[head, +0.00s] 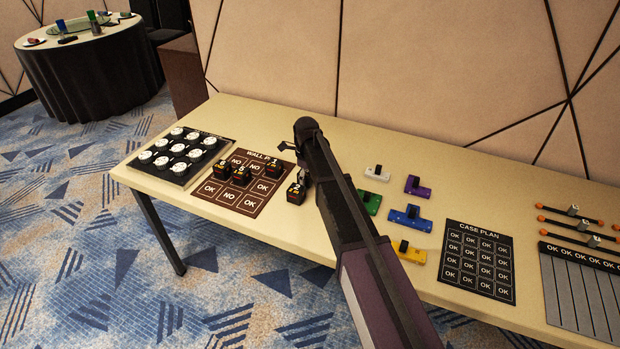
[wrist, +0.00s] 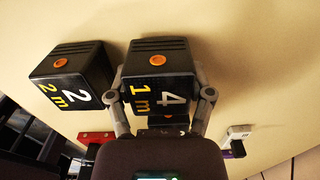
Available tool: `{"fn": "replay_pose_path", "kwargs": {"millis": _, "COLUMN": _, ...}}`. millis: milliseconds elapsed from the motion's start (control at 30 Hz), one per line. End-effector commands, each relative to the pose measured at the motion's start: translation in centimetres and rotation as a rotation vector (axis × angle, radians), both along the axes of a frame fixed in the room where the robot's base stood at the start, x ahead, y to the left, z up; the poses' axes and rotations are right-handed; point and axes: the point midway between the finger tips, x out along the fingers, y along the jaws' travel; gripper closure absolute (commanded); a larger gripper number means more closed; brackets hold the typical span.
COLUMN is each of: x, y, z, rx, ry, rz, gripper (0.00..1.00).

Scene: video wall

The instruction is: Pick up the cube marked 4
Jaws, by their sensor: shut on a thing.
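The cube marked 4 (wrist: 160,75), black with an orange button and "1 m" on its label, sits between the two fingers of my gripper (wrist: 161,96) in the wrist view. The fingers touch it on both sides, so my gripper is shut on it. A like cube marked 2 (wrist: 70,78) stands close beside it on the left, apart from it. In the head view my gripper (head: 299,165) is over the table by the brown board's right edge, partly hidden behind my arm. I cannot make out the held cube there. A cube (head: 296,193) shows just below my gripper.
Several black cubes stand on the brown wall-plan board (head: 246,200). A dark tray of white round pieces (head: 175,178) lies left of it. Coloured blocks, such as the purple one (head: 417,186), and the case plan board (head: 478,262) lie right. The wall (head: 440,80) rises behind the table.

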Motion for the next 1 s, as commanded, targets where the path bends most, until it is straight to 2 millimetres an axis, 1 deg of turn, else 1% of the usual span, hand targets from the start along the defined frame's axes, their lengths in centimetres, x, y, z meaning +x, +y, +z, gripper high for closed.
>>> {"fn": "replay_pose_path", "kwargs": {"millis": 33, "x": 0.0, "y": 0.0, "z": 0.7, "rx": 0.0, "ry": 0.0, "rz": 0.0, "gripper": 0.82}}
{"fn": "replay_pose_path", "kwargs": {"millis": 167, "x": 0.0, "y": 0.0, "z": 1.9, "rx": 0.0, "ry": 0.0, "rz": 0.0, "gripper": 0.82}}
{"fn": "replay_pose_path", "kwargs": {"millis": 600, "x": 0.0, "y": 0.0, "z": 6.5, "rx": 0.0, "ry": 0.0, "rz": 0.0, "gripper": 0.82}}
{"fn": "replay_pose_path", "kwargs": {"millis": 800, "x": 0.0, "y": 0.0, "z": 8.1, "rx": 0.0, "ry": 0.0, "rz": 0.001, "gripper": 0.82}}
{"fn": "replay_pose_path", "kwargs": {"millis": 1000, "x": 0.0, "y": 0.0, "z": 8.9, "rx": 0.0, "ry": 0.0, "rz": 0.001, "gripper": 0.82}}
